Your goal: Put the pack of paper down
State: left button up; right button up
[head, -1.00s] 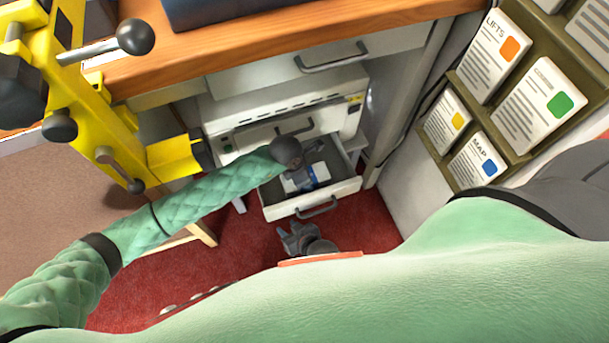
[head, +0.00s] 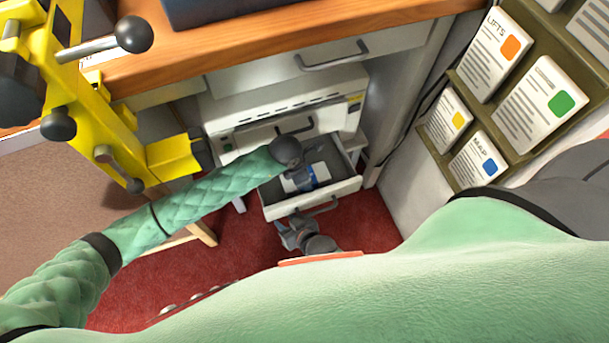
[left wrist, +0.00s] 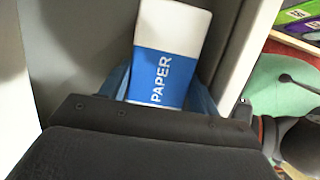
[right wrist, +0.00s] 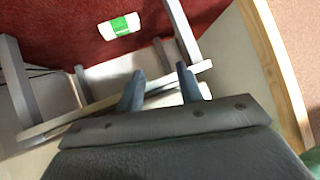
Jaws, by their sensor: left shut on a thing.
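The pack of paper (left wrist: 168,60), white with a blue band reading PAPER, is between the fingers of my left gripper (left wrist: 160,95), which is shut on it. In the head view the pack (head: 309,180) is inside the open drawer (head: 290,208) of the pale machine, partly hidden by my left gripper (head: 300,180). I cannot tell whether it touches the drawer floor. My right gripper (head: 287,231) is below and in front of the drawer handle (head: 319,207). In the right wrist view its fingers (right wrist: 160,88) are apart with nothing gripped between them.
The wooden bench top (head: 270,45) overhangs the machine (head: 290,115). A yellow tool (head: 110,120) with black knobs stands at the left. A leaflet rack (head: 455,175) is at the right. A small green and white item (right wrist: 119,26) shows on the red carpet (right wrist: 70,40).

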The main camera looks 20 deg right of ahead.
jog(key=shift+w+r, duration=0.15)
jog(key=shift+w, duration=0.05)
pick_arm(q)
jog(key=o, duration=0.9)
